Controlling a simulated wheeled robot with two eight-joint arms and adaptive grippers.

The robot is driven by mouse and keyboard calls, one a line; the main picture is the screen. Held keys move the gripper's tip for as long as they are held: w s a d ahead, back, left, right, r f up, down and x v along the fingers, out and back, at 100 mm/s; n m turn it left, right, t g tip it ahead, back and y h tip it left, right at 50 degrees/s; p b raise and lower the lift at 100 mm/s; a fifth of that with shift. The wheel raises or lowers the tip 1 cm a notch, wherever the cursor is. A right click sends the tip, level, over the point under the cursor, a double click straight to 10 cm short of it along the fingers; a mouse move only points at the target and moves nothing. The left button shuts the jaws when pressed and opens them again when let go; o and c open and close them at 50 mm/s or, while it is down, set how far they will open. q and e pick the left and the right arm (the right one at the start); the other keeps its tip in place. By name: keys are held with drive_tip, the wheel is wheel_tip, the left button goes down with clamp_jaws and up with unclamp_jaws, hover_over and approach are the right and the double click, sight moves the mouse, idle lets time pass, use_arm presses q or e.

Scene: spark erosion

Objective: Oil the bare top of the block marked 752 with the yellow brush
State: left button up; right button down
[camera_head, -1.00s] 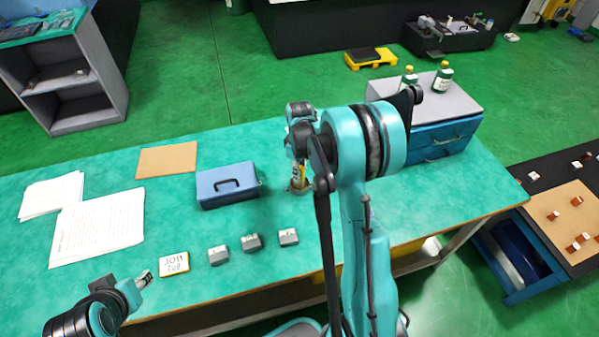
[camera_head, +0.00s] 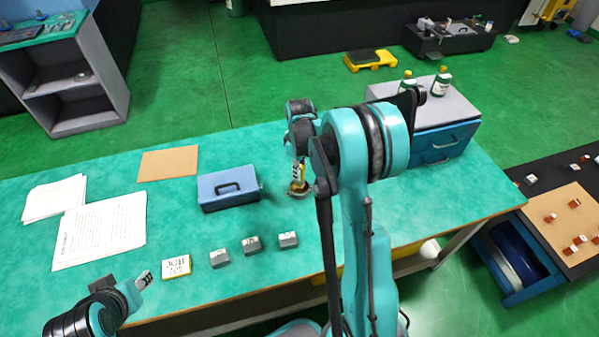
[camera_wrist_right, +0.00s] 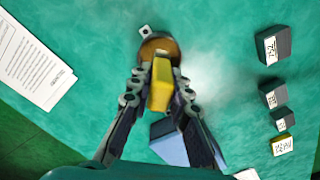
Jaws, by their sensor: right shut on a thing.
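My right gripper (camera_wrist_right: 160,90) is shut on the yellow brush (camera_wrist_right: 160,83), which also shows in the head view (camera_head: 298,186). The brush's lower end is at a round brown-and-metal pot (camera_wrist_right: 158,47); I cannot tell whether it is inside or above it. Three grey blocks stand in a row (camera_head: 219,258), (camera_head: 251,245), (camera_head: 288,240). In the right wrist view, the largest-looking block (camera_wrist_right: 274,45) has a white label that seems to read 752. My left gripper (camera_head: 144,280) is at the lower left, apart from the blocks; its jaws are too small to read.
A blue box with a handle (camera_head: 228,188) stands left of the brush. Papers (camera_head: 100,230) and a brown board (camera_head: 168,163) lie at the left. The green tabletop between box and blocks is clear.

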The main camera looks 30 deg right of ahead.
drive_tip(key=shift+r+p, duration=1.25)
drive_tip(key=shift+r, duration=0.9)
drive_tip(key=shift+f, duration=0.1)
